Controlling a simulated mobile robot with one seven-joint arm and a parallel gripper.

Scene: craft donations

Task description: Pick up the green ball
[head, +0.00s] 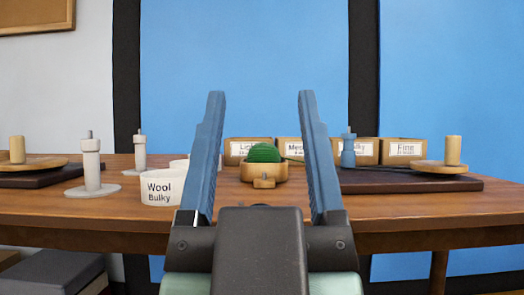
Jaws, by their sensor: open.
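The green ball (264,152) looks like wound yarn and sits in a small round wooden bowl (263,172) on the wooden table. A strand of green yarn trails from it to the right. My gripper (261,96) is open and empty. Its two blue fingers stand wide apart in the foreground, and the ball shows between them, farther away. The bowl hides the lower part of the ball.
A white tub labelled Wool Bulky (161,188) stands left of the bowl. Labelled cardboard boxes (248,148) line the back. Grey posts (92,167) stand at left. A dark board (410,184) with a wooden disc lies at right.

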